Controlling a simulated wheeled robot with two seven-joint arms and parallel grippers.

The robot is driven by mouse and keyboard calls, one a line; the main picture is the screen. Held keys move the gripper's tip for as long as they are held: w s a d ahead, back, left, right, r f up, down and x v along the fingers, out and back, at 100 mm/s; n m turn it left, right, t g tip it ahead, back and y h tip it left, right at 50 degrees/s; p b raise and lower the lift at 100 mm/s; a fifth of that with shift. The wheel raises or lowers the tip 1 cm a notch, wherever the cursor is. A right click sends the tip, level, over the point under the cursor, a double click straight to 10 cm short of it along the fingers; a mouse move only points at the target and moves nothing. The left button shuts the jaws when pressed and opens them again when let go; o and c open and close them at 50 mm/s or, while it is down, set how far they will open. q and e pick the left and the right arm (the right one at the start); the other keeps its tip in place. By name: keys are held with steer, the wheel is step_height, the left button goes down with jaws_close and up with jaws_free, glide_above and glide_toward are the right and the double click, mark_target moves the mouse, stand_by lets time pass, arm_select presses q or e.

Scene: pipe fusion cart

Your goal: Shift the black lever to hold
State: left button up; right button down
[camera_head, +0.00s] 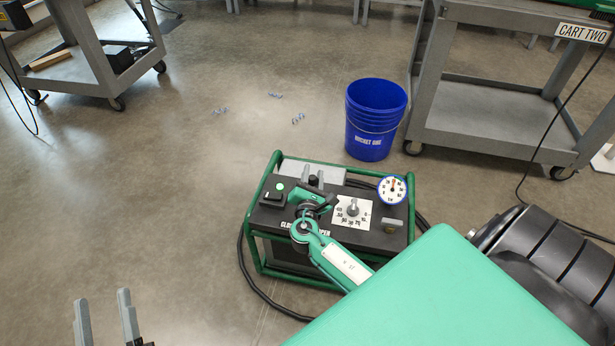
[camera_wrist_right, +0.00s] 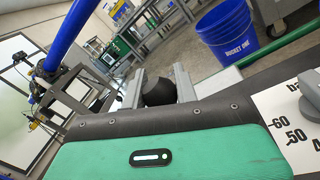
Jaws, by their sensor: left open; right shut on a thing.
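The black lever's rounded knob (camera_wrist_right: 158,90) shows in the right wrist view between the two grey fingers of my right gripper (camera_wrist_right: 160,86). In the head view my right gripper (camera_head: 314,180) is over the rear left part of the black control panel (camera_head: 317,222), and its arm hides most of the lever. My right gripper is shut on the lever. White lettering on the panel is partly covered by my arm, so the lever's marked position cannot be read. My left gripper (camera_head: 105,312) is open and empty above the floor at the lower left.
The panel also carries a green button (camera_head: 280,187), a dial with a numbered white plate (camera_head: 352,212), a round gauge (camera_head: 392,190) and a small grey switch (camera_head: 392,224). A green tube frame surrounds it. A blue bucket (camera_head: 374,120) and a grey cart (camera_head: 480,110) stand behind.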

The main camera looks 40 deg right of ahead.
arm_select(q)
steer(key=shift+r, duration=0.1)
arm_select(e)
steer(key=c, duration=1.1)
jaws_free()
steer(key=shift+o, duration=0.2)
steer(key=shift+s, duration=0.1)
steer(key=shift+s+a+f, duration=0.1)
steer(key=shift+s+a, duration=0.1)
steer(key=shift+a, duration=0.05)
arm_select(q)
step_height(320, 180, down, 7)
steer(key=s+d+g+p, duration=0.1)
steer(key=g, duration=0.3)
steer(key=shift+d+r, duration=0.2)
steer(key=shift+d, duration=0.2)
arm_select(e)
steer(key=v, duration=1.3)
